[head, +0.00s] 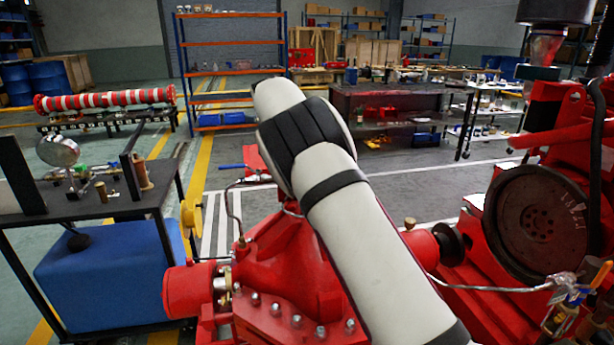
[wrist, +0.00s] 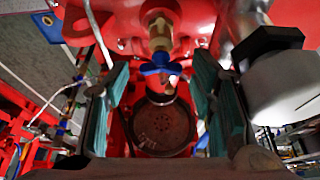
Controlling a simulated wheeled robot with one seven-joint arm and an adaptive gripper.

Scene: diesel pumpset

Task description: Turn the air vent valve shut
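The valve shows in the wrist view as a brass body (wrist: 160,30) with a blue handle (wrist: 160,66), hanging from a red casting at the top middle. My gripper (wrist: 159,72) is open, with one teal-padded finger to the left of the blue handle and one to the right. There is a visible gap on both sides, and nothing is held. I cannot tell how far the handle is in depth from the fingertips. In the head view my white arm hides my gripper, and I cannot make out this valve there.
The red pump casing (head: 285,265) lies below and left of my arm. A dark flywheel (head: 535,220) on the red engine is at right. A black stand (head: 90,205) with a blue tank (head: 110,275) is at left. Thin pipes run near the left finger in the wrist view.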

